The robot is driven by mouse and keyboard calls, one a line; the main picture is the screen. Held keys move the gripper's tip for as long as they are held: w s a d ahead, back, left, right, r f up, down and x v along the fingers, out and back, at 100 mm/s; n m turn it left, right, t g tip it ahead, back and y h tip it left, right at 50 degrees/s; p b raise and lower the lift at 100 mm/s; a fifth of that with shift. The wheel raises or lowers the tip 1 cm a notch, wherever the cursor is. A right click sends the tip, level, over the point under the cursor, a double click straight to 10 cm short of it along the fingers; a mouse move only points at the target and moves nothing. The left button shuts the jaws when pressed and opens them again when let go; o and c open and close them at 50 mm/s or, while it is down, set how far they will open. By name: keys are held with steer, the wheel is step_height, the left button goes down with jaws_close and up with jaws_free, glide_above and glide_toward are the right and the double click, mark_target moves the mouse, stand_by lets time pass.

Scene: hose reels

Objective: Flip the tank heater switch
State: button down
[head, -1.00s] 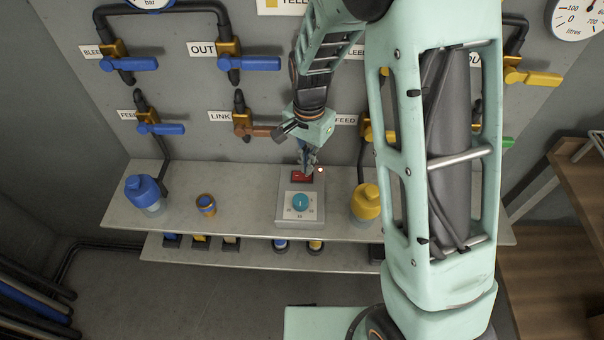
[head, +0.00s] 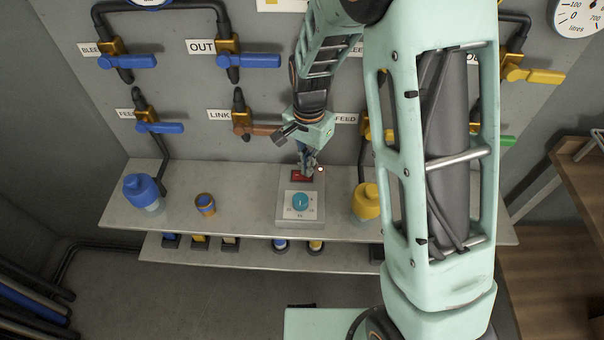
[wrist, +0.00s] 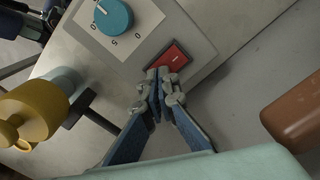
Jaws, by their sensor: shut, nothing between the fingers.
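The tank heater control box (head: 283,213) stands on the upper shelf, with a teal dial (head: 300,203) on its face and a red rocker switch (head: 300,177) behind the dial. The dial (wrist: 114,16) also shows there.
A yellow bottle (head: 366,203) stands right of the box; an orange-and-blue tin (head: 205,205) and a blue bottle (head: 143,191) stand left on the shelf (head: 245,205). Valves with blue handles (head: 248,61) and an orange-brown handle (head: 262,130) are on the wall behind.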

steer(key=shift+f+b, duration=0.3)
steer(key=shift+f, duration=0.2)
steer(key=shift+r+p, duration=2.7)
steer(key=shift+r, duration=0.9)
